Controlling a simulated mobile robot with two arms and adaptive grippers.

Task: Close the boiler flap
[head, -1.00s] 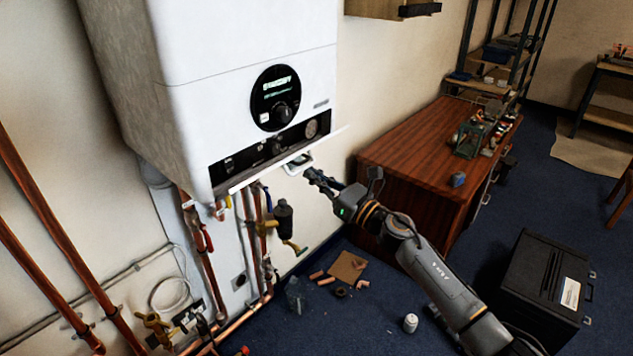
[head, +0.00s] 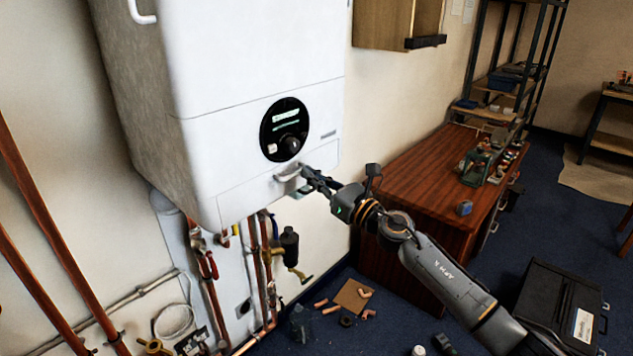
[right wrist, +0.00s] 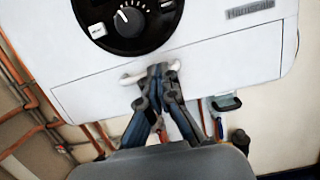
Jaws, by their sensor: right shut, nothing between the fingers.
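The white boiler (head: 250,60) hangs on the wall at the upper left of the head view. The flap also shows in the right wrist view (right wrist: 95,92). A white handle (head: 289,173) sits on the flap. My right gripper (head: 306,180) is shut and empty, with its fingertips at the handle. In the right wrist view the fingertips (right wrist: 160,72) overlap the handle; I cannot tell whether they touch it. My left gripper is out of view.
Copper pipes and valves (head: 262,255) run below the boiler. A wooden cabinet (head: 425,190) stands to the right, with a dark case (head: 560,300) on the blue floor. Loose pipe pieces lie on the floor below.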

